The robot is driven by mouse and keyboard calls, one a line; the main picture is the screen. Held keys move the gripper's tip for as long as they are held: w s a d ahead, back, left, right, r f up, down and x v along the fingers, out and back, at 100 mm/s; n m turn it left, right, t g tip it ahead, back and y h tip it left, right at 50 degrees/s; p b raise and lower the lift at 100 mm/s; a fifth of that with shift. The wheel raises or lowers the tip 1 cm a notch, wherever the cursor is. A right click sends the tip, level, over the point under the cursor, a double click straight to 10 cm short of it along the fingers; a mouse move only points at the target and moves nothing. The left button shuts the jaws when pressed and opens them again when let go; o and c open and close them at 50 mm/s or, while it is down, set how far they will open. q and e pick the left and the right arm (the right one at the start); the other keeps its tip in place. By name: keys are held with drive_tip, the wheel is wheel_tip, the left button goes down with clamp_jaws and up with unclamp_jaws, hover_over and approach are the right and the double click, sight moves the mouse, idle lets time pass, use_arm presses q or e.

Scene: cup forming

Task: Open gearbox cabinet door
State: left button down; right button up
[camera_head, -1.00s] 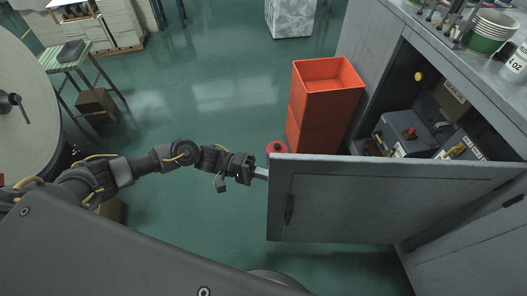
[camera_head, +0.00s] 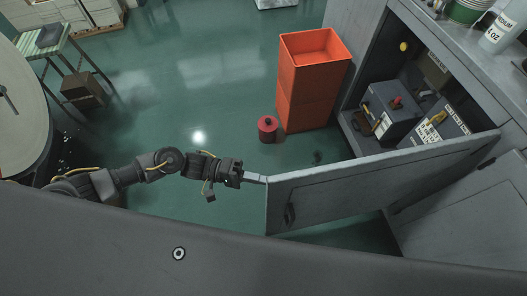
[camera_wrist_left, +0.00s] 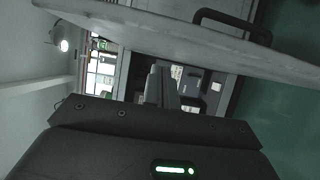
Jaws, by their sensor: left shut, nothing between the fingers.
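The grey cabinet door (camera_head: 350,190) stands wide open, swung out from the cabinet, with its dark handle (camera_head: 289,214) on the side toward me. My left gripper (camera_head: 257,179) is shut and empty, its fingertips at the upper corner of the door's free edge; I cannot tell whether they touch. In the left wrist view the closed fingers (camera_wrist_left: 161,86) point toward the cabinet interior. The door (camera_wrist_left: 150,28) crosses the top of that view with its handle (camera_wrist_left: 232,22). Inside the open cabinet are grey boxes (camera_head: 392,112), one with a red knob. My right gripper is not in view.
Stacked orange crates (camera_head: 310,85) and a red can (camera_head: 267,129) stand on the floor beyond the door. A round pale table (camera_head: 22,120) and a striped stool (camera_head: 45,38) are at left. The green floor (camera_head: 185,85) between is clear.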

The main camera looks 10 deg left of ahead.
use_arm(q)
drive_tip(key=a+b, duration=0.1)
drive_tip(key=a, duration=0.9)
drive_tip(key=shift+w+b, duration=0.15)
drive_tip(key=shift+b, duration=0.15)
drive_tip(key=shift+f, duration=0.15)
